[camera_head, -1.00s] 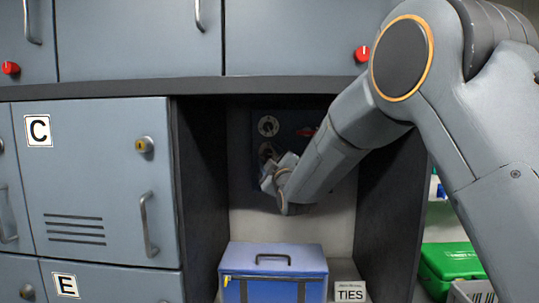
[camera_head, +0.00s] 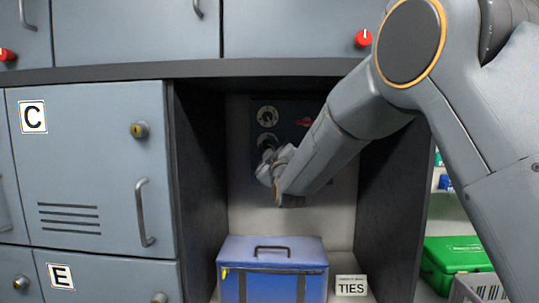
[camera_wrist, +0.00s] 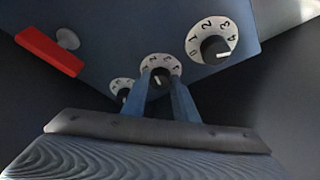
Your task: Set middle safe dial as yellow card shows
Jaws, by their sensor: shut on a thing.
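The safe's dark blue front (camera_head: 290,112) is at the back of the open bay; it also shows in the wrist view (camera_wrist: 120,40). It has three white-ringed dials with black knobs. In the wrist view, one numbered dial (camera_wrist: 229,31) is at upper right, the middle dial (camera_wrist: 161,62) is at centre, and another dial (camera_wrist: 118,84) is at lower left, partly hidden. My gripper (camera_wrist: 158,82) is shut on the middle dial's knob; the fingers hide part of its ring. The knob's white pointer shows between them. In the head view my gripper (camera_head: 268,165) partly covers the dials. No yellow card shows.
A red handle (camera_wrist: 48,50) sits on the safe front beside the dials. A blue bag (camera_head: 272,262) stands below on the bay floor, next to a TIES card (camera_head: 351,286). Dark side walls (camera_head: 202,170) close in the bay. A green case (camera_head: 455,253) is at right.

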